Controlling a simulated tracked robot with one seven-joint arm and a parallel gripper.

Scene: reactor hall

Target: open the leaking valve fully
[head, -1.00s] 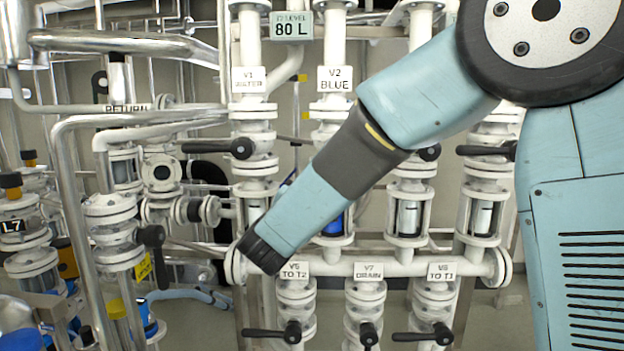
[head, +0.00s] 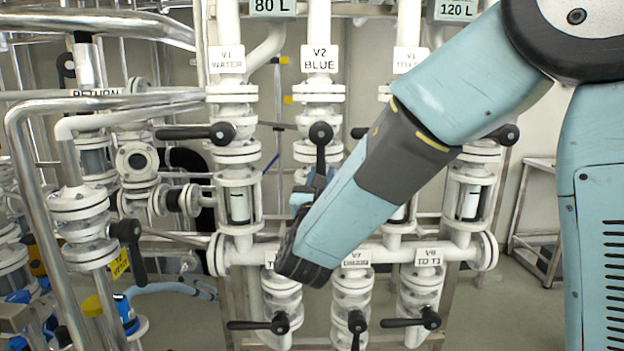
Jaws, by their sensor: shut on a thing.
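The V2 BLUE valve (head: 319,115) stands in the middle pipe column. Its black lever (head: 320,153) hangs straight down, in line with the pipe. My gripper (head: 317,183) is mostly hidden behind my forearm and wrist; a small blue-grey part of it shows at the lower end of this lever. It appears shut on the V2 lever, though the fingertips are hard to make out. V2's sight glass is hidden by my arm. I see no leak at any valve.
The V1 WATER lever (head: 196,132) points left. Below the cross pipe, the V7 DRAIN lever (head: 357,327) hangs down and the V8 lever (head: 411,320) points left. Metal pipes (head: 35,120) crowd the left. Displays read 80 L (head: 272,7) and 120 L (head: 457,9).

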